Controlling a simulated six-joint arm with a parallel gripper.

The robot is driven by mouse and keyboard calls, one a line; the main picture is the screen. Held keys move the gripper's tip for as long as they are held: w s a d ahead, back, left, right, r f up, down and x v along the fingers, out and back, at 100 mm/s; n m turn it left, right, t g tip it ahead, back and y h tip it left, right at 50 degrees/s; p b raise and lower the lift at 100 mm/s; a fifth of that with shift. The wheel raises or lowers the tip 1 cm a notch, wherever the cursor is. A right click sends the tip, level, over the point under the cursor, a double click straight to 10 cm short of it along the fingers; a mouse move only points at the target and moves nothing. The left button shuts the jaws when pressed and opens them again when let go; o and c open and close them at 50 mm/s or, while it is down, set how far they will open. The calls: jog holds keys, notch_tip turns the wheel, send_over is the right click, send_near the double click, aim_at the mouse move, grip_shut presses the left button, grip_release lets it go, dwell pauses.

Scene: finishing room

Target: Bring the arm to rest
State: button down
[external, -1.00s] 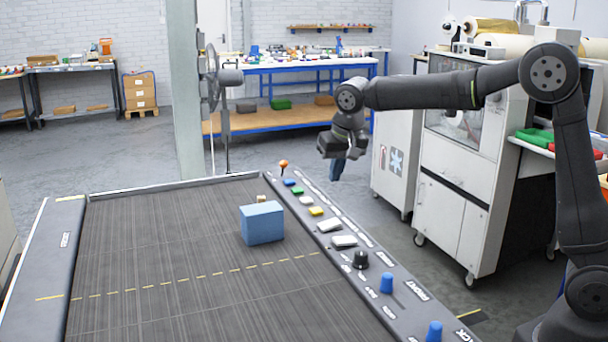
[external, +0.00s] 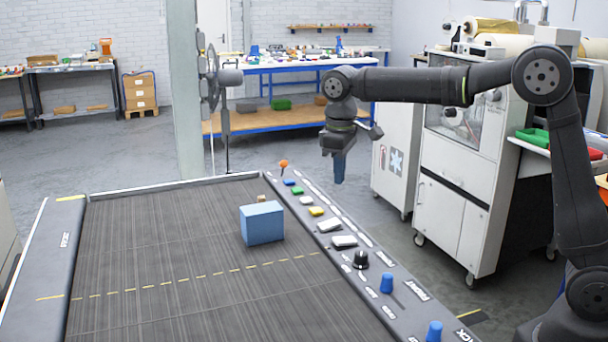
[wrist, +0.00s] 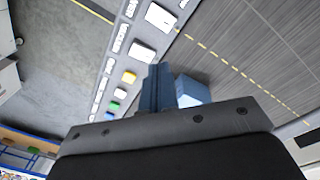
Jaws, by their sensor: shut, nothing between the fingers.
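My gripper (external: 339,168) hangs pointing down in the external view, above and beyond the control strip at the conveyor's right side. Its blue fingers are together and empty, and they touch nothing. In the wrist view the shut fingers (wrist: 157,88) show at the middle, partly in front of a blue block. That blue block (external: 262,223) sits on the dark conveyor belt (external: 160,250), to the left of and below my gripper in the external view; it also shows in the wrist view (wrist: 192,91).
The control strip carries coloured buttons, an orange-topped lever (external: 284,165), a black knob (external: 360,260) and blue knobs (external: 386,283). A small tan block (external: 262,199) lies behind the blue one. A white machine cabinet (external: 455,190) stands right of my gripper. Air around the fingers is clear.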

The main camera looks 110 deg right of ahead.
jog(key=shift+w+a+r+n+y, duration=0.1)
jog(key=shift+a+r+n, duration=0.1)
jog(key=shift+n, duration=0.85)
jog(key=shift+w+a+r+n+y, duration=0.1)
jog(key=shift+a+n, duration=0.05)
jog(key=shift+n, duration=0.85)
jog(key=shift+w+a+r+n+y, duration=0.1)
jog(key=shift+a+n, duration=0.1)
jog(key=shift+n, duration=0.85)
